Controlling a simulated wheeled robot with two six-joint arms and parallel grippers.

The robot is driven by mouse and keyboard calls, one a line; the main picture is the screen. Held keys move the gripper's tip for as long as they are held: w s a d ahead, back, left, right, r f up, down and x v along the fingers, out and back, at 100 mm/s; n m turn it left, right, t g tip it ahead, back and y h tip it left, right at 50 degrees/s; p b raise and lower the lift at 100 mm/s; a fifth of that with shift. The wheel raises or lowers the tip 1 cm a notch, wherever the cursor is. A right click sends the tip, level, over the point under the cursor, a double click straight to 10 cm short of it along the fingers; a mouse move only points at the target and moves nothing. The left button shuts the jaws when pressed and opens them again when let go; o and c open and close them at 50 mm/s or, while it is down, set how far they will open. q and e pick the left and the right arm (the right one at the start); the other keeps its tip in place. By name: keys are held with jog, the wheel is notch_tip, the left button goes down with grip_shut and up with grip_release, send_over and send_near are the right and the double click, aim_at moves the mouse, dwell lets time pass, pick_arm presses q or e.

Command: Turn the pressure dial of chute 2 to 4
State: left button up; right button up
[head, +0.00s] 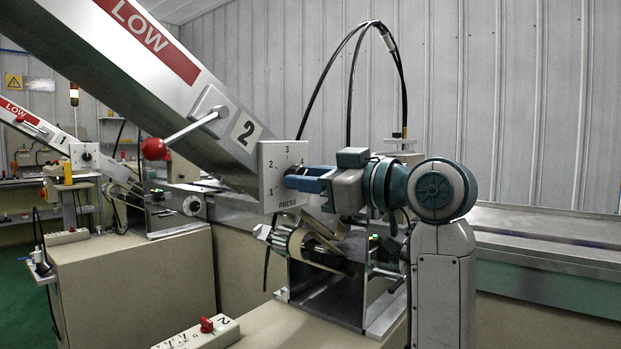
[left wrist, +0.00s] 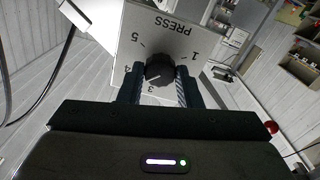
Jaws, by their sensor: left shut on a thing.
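The pressure dial of chute 2 is a black round knob (left wrist: 160,66) on a white plate (left wrist: 170,30) marked PRESS, seen upside down in the left wrist view. Its white mark points between 3 and 4. The 2 is hidden behind a finger. In the head view the plate (head: 268,170) sits under the chute's 2 label (head: 245,132). My left gripper (head: 292,181) reaches it from the right, with its blue fingers at the dial. In the left wrist view the gripper (left wrist: 159,80) is shut on the knob, one finger on each side. My right gripper is not seen.
A red-knobbed lever (head: 155,149) sticks out from chute 2, left of the plate. Metal rollers and a bracket (head: 330,290) stand below my gripper. A control box with a red knob (head: 207,325) lies in front. Chute 1 (head: 55,133) is at the far left.

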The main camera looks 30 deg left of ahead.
pick_arm(q)
jog(key=shift+m, duration=1.2)
jog(key=o, duration=1)
jog(key=shift+f, duration=0.1)
